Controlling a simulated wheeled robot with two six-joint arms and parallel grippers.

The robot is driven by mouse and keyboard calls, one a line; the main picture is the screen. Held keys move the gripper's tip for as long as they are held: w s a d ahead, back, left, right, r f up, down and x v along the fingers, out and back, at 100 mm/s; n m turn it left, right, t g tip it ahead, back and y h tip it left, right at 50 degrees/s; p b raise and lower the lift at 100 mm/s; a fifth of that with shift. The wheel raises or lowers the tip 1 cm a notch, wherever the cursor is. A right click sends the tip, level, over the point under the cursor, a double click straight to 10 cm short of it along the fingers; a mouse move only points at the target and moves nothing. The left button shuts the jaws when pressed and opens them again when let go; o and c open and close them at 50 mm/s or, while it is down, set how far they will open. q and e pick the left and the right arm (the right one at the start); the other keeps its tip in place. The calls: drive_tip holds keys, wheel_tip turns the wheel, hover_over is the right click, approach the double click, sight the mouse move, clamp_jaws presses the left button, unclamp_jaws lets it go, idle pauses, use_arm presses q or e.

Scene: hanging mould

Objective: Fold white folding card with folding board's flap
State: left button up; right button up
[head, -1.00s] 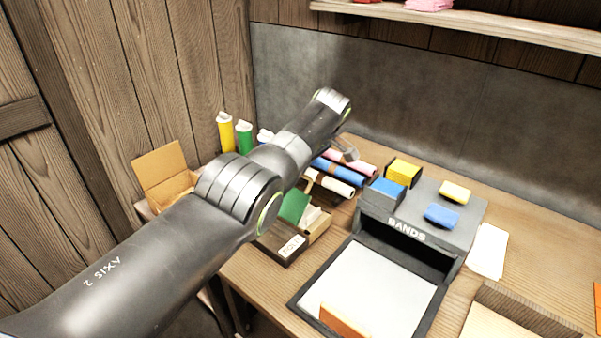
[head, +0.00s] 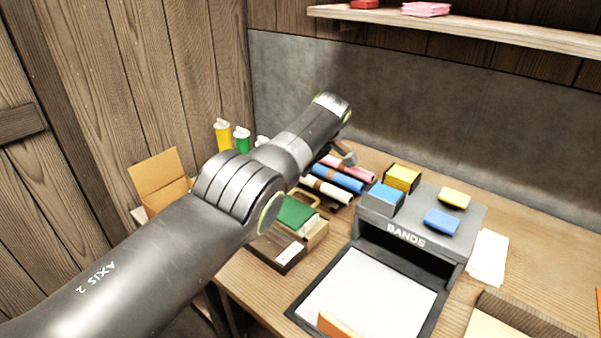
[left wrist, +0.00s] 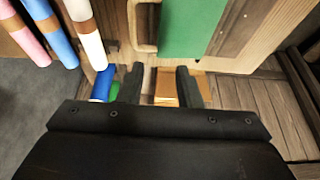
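A white card or sheet (head: 487,258) lies flat on the table, right of the grey BANDS stand; I cannot tell if it is the folding card. A brown board edge with a pale panel (head: 490,326) is cut off at the lower right; it may be the folding board, and its flap cannot be made out. My left gripper (left wrist: 160,75) is open with nothing between its fingers, over the left end of the table near the green card box. In the head view my left arm hides most of it. My right gripper is not in view.
The BANDS stand (head: 408,240) carries blue and yellow blocks. A black-rimmed tray (head: 298,306) holds a white surface and an orange piece (head: 338,325). A wooden box (head: 318,232) holds a green card (head: 295,212). Coloured rolls (head: 338,178) lie behind it. An open cardboard box (head: 158,172) stands left.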

use_arm(q)
drive_tip(key=p+v, duration=0.2)
drive_tip(key=v, duration=1.5)
drive_tip(key=shift+r, duration=0.2)
idle(0.4)
